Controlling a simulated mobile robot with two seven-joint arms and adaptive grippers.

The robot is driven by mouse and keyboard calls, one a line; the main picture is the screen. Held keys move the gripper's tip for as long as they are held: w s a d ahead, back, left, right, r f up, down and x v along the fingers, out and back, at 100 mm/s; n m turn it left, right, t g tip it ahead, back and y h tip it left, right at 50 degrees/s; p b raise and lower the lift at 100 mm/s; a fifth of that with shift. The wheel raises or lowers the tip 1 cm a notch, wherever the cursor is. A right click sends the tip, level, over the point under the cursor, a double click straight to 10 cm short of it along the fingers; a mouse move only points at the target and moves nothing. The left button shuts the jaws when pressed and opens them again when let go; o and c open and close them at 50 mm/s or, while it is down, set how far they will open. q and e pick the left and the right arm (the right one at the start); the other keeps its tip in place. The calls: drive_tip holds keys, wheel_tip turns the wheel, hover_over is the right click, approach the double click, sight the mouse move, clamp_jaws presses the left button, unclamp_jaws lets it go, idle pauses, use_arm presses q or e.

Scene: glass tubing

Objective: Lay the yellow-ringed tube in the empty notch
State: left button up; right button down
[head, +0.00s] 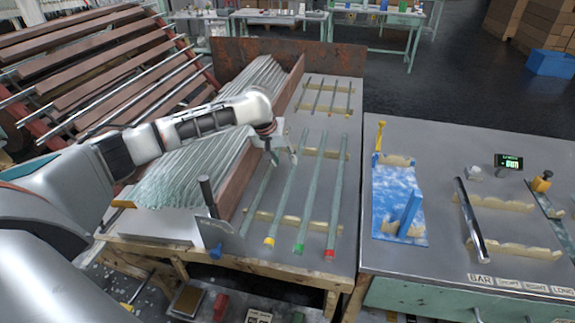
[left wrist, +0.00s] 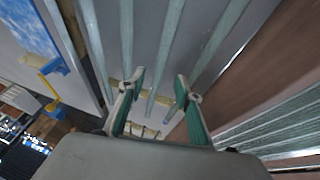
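The yellow-ringed tube (head: 285,195) lies across two notched wooden rests on the left bench, its yellow ring at the near end. A green-ringed tube (head: 308,200) and a red-ringed tube (head: 334,200) lie to its right, and another tube (head: 259,195) to its left. My left gripper (head: 283,157) is over the far part of these tubes, pointing down. In the left wrist view, my left gripper (left wrist: 160,74) is open, with one tube (left wrist: 166,50) running between its fingers; its ring is not visible there. My right gripper is not in view.
On the right bench, notched rests (head: 492,203) hold a dark bar (head: 469,220) and, at the right edge, a tube (head: 552,212); notches between them look empty. A brown wall (head: 240,180) borders the piled tubes.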

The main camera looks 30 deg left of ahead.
use_arm(q)
drive_tip(key=v, duration=0.4)
drive_tip(key=shift+s+r+p, duration=0.1)
drive_tip(key=shift+r+p, duration=0.15)
drive_tip(key=shift+p, duration=0.15)
idle(0.5)
